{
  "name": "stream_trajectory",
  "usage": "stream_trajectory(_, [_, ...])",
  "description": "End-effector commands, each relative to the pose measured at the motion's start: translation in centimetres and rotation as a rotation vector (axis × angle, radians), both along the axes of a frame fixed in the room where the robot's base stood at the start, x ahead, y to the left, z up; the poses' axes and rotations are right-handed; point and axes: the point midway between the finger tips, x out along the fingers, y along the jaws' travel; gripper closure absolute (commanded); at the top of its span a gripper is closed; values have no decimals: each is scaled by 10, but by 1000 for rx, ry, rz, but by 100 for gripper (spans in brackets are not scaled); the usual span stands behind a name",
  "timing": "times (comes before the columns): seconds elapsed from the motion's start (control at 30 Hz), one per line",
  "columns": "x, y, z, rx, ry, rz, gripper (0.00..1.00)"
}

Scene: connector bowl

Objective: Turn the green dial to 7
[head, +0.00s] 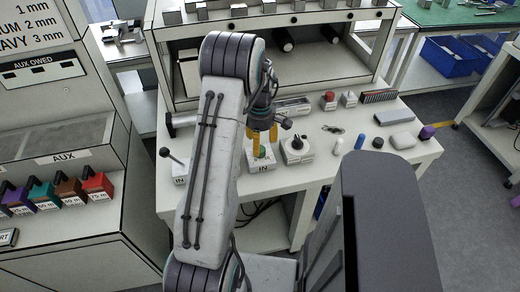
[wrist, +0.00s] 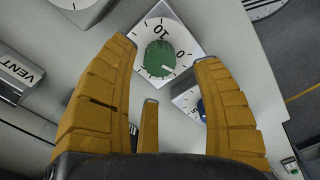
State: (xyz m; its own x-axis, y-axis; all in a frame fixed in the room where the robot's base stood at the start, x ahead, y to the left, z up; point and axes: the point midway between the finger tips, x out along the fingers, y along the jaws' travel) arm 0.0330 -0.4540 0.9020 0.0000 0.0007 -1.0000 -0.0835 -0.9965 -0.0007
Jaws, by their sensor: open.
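The green dial (head: 261,153) sits on a white box marked IN, near the front of the white table in the head view. In the wrist view the dial (wrist: 159,55) is round, on a white face with a printed scale and a 10 beside it. A pale mark lies near its lower right edge; which number it points to I cannot tell. My gripper (head: 263,136) points down just above the dial. In the wrist view its yellow fingers (wrist: 168,62) are open, one on each side of the dial, with no visible contact.
A white box with a black knob (head: 297,144) stands close right of the dial, and a lever (head: 171,157) stands to the left. The wrist view shows a blue knob (wrist: 202,109) near the right finger and a VENT box (wrist: 22,74) at left.

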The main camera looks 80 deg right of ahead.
Motion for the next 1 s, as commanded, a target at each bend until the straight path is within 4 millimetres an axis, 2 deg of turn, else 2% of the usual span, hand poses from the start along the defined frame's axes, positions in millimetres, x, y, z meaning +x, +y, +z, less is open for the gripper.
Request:
stream_trajectory(0.2, [0, 1, -26, 2, 0, -2, 40])
stream_trajectory(0.4, [0, 1, -40, 2, 0, -2, 40])
stream_trajectory(0.77, [0, 0, -44, -1, 0, -3, 40])
stream_trajectory(0.8, [0, 0, -44, -1, 0, -3, 37])
stream_trajectory(1.0, [0, 0, -44, -1, 0, -3, 55])
